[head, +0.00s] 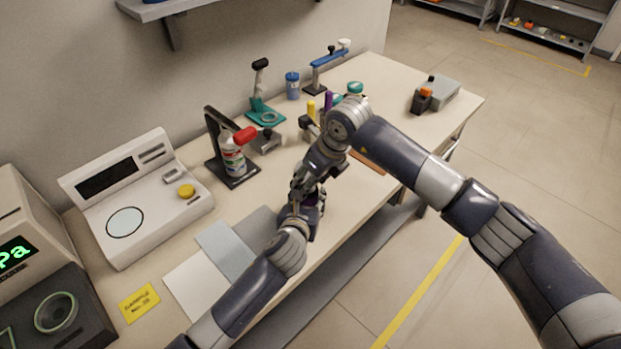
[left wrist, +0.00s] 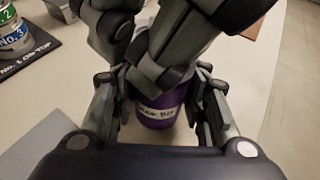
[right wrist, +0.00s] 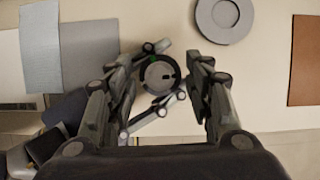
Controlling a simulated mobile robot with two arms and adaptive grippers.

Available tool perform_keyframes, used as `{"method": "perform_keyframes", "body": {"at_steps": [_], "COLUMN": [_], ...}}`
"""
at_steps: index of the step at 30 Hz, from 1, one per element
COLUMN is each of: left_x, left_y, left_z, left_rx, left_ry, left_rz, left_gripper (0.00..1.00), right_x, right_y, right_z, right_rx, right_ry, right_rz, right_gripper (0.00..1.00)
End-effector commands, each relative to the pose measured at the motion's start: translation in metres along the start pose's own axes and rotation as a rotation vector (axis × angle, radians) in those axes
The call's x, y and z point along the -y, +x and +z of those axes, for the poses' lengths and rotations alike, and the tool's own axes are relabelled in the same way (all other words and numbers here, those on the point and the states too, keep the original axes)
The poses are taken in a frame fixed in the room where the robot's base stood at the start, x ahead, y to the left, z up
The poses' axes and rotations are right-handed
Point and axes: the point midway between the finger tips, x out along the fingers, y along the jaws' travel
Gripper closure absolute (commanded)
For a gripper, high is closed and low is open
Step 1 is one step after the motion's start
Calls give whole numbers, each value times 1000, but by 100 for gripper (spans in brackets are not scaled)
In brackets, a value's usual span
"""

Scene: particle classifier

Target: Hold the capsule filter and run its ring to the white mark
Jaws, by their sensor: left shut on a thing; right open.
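The capsule filter (left wrist: 158,112) has a purple body with a white lettered label in the left wrist view. In the head view only a small dark purple part shows between the grippers. My left gripper (head: 299,200) is shut on its body from the side. My right gripper (right wrist: 163,78) is above it, pointing down and open, with a finger on either side of its round dark top ring (right wrist: 159,76). A small green mark (right wrist: 148,47) shows by the ring. I cannot tell whether the right fingers touch the ring. I cannot make out the white mark.
Tools and a teal stand (head: 265,112) are further back. Grey mats (head: 232,245) lie near the table's front left.

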Motion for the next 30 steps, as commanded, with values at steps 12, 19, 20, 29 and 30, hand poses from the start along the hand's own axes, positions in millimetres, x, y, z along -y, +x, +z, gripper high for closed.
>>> {"method": "perform_keyframes", "body": {"at_steps": [12,19,20,29,30], "left_x": [0,0,0,0,0], "left_y": [0,0,0,0,0], "left_z": [-2,-2,-2,-2,-2], "left_rx": [-4,-4,-4,-4,-4], "left_ry": [0,0,0,1,1], "left_rz": [1,1,1,1,1], "left_gripper": [100,100,100,100,100], "right_x": [0,0,0,-1,-1], "right_y": [0,0,0,0,0], "right_z": [0,0,0,0,0], "right_rx": [-1,-1,-2,-2,-2], "right_ry": [0,16,24,174,206], "right_rz": [0,-9,-12,-76,-89], "right_gripper": [96,96,96,96,96]}}
